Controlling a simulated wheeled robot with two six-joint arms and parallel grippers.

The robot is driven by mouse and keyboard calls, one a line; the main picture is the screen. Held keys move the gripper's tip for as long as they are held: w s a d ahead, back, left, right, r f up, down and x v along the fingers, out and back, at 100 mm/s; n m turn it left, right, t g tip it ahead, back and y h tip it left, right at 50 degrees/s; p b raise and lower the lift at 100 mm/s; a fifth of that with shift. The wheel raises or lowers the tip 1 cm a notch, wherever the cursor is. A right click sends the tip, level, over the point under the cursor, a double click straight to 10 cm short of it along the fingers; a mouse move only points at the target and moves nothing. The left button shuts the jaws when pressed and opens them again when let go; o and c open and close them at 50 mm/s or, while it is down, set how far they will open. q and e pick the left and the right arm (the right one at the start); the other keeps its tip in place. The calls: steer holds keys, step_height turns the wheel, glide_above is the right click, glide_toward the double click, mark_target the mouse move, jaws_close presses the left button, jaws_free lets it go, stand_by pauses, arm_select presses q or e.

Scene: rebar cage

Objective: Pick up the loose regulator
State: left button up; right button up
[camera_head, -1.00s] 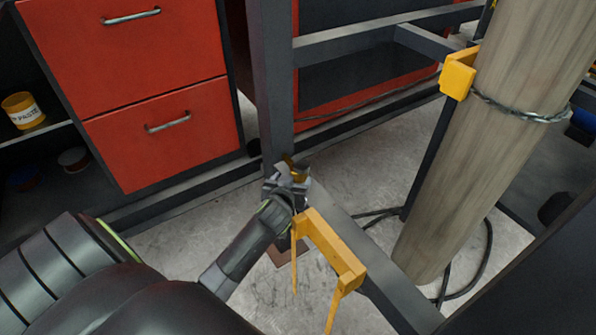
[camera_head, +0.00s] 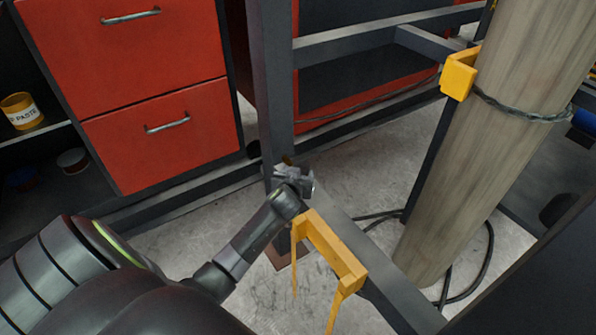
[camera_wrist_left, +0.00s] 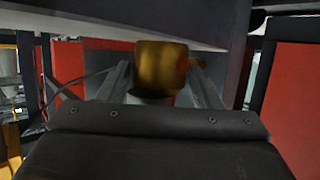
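A brass-coloured rounded body, which looks like the regulator (camera_wrist_left: 163,68), is in the middle of the left wrist view. The far side of the body is hidden. My right gripper is in neither view.
A yellow bracket (camera_head: 330,250) sits on the dark frame beam just right of my left gripper. A dark post (camera_head: 270,80) rises behind it. A thick grey column (camera_head: 490,150) with a yellow clamp (camera_head: 459,75) stands right. Red drawers (camera_head: 160,130) are at left.

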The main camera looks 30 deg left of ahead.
mark_target(299, 164)
arm_select(q)
steer(key=c, duration=1.2)
steer(key=shift+w+r, duration=0.1)
steer(key=shift+r, duration=0.05)
jaws_close()
steer(key=shift+r, duration=0.1)
steer(key=shift+r, duration=0.45)
steer(key=shift+r+p, duration=0.55)
steer(key=shift+r, duration=0.8)
steer(key=s+d, duration=0.3)
steer(key=s, duration=0.5)
steer(key=s+d, duration=0.4)
steer(key=s, duration=0.4)
steer(key=shift+s+f+p, duration=0.15)
steer(key=shift+s+p, duration=0.2)
steer(key=shift+p, duration=0.05)
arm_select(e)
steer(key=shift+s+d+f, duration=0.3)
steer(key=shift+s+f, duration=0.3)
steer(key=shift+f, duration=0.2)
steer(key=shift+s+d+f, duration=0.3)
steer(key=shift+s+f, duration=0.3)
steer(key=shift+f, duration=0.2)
